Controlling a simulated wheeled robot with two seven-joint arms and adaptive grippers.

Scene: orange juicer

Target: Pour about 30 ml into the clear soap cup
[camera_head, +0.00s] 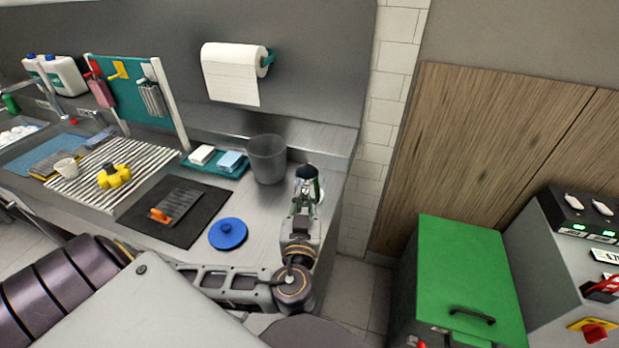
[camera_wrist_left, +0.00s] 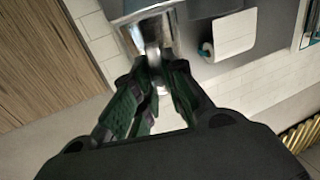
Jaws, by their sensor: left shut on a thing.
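My left gripper (camera_head: 305,190) is above the right end of the steel counter. In the left wrist view its green fingers (camera_wrist_left: 153,70) are closed on the narrow part of a shiny metal vessel (camera_wrist_left: 150,12). In the head view the vessel is small and mostly hidden by the gripper. A pale, clear-looking shape (camera_head: 319,190) shows just right of the fingers; I cannot tell if it is the clear soap cup. A grey see-through bin (camera_head: 267,160) stands upright on the counter, left of the gripper and apart from it. My right gripper is not in view.
A blue lid (camera_head: 228,234) and a black mat (camera_head: 157,229) with an orange-handled scraper (camera_head: 178,206) lie left of my forearm. A teal tray (camera_head: 190,166) holds sponges behind them. A yellow part (camera_head: 114,176) and a white cup (camera_head: 66,168) are farther left.

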